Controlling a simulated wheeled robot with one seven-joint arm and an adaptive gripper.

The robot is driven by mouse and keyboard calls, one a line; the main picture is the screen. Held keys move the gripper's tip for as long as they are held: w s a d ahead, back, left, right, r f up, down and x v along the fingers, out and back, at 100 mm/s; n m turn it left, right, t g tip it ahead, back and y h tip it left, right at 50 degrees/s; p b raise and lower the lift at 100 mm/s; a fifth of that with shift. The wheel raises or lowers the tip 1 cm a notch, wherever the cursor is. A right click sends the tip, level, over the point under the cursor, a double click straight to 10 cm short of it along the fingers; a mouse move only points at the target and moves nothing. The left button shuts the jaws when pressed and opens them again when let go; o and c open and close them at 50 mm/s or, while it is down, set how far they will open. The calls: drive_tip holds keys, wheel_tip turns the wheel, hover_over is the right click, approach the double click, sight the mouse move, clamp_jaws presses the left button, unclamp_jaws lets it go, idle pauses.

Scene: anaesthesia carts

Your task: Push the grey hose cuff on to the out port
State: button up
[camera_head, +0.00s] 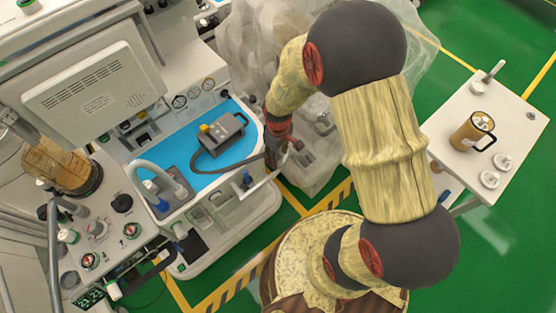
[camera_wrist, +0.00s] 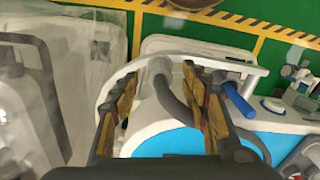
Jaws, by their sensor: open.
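My gripper (camera_head: 276,158) is at the right front edge of the blue-topped cart, fingers pointing down. In the wrist view my gripper (camera_wrist: 163,80) is open, with one finger on each side of a light grey cuff (camera_wrist: 159,67). The cuff joins a dark grey hose (camera_wrist: 178,108) that bends behind the right finger. In the head view the hose (camera_head: 215,169) runs across the blue top to a grey box (camera_head: 222,133) with a yellow-orange part. The cuff is hidden there by the gripper. I cannot make out which fitting is the out port.
A dark tray with a pale looped hose (camera_head: 140,170) and blue-ended fittings stands left on the blue top (camera_head: 190,140). A blue rod (camera_wrist: 239,99) lies right of my fingers. Plastic sheeting (camera_head: 250,45) is behind. A side table (camera_head: 455,105) with a mug stands right.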

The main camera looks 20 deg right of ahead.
wheel_tip(320, 180, down, 2)
drive_tip(key=shift+f, duration=0.1)
drive_tip(key=shift+c, duration=0.4)
drive_tip(key=c, duration=1.1)
